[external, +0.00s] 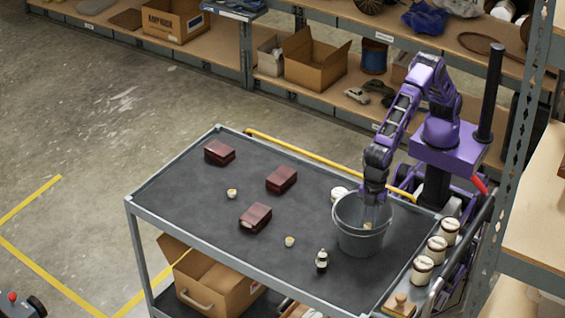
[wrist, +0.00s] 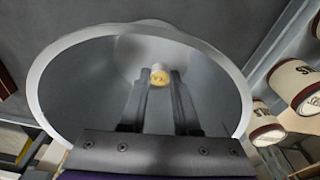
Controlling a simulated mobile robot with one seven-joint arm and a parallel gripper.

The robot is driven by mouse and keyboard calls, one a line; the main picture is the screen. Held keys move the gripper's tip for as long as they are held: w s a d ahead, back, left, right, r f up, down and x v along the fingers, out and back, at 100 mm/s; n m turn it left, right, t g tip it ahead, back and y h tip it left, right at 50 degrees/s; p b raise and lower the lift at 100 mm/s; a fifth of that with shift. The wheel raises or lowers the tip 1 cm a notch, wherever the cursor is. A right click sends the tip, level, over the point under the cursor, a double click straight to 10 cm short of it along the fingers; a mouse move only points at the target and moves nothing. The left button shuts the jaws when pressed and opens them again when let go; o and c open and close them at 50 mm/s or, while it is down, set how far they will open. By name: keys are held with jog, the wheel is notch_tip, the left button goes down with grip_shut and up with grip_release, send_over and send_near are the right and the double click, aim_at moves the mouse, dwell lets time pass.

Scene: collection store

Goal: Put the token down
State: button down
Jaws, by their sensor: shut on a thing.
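My gripper (external: 369,218) reaches down into a grey metal bucket (external: 361,243) near the right end of the dark cart top. It is shut on a small pale token with a yellowish face (wrist: 159,76), held between the fingertips. In the wrist view the bucket's rim (wrist: 40,92) surrounds the fingers and the token. A blurred pale yellow patch shows beyond the token, against the bucket's inside; I cannot tell whether it is a reflection or another thing. Two similar small pale pieces stand on the cart, one at left (external: 231,193) and one nearer the bucket (external: 290,241).
Three dark red boxes, one of them here (external: 281,179), lie on the cart top (external: 190,185). A small dark-and-white bottle (external: 321,261) stands left of the bucket. White labelled jars (external: 437,249) and a wooden stamp (external: 399,304) line the right end. The cart's left part has free room.

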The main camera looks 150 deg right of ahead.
jog(key=shift+f+b, duration=0.35)
jog(key=shift+f, duration=2)
jog(key=shift+f, duration=0.15)
jog(key=c, duration=0.6)
grip_release()
jog(key=shift+c, duration=0.2)
notch_tip(320, 180, up, 12)
jog(key=s+p, duration=0.1)
jog(key=shift+s+p, duration=0.25)
jog(key=shift+p, duration=0.15)
jog(key=shift+d, duration=0.15)
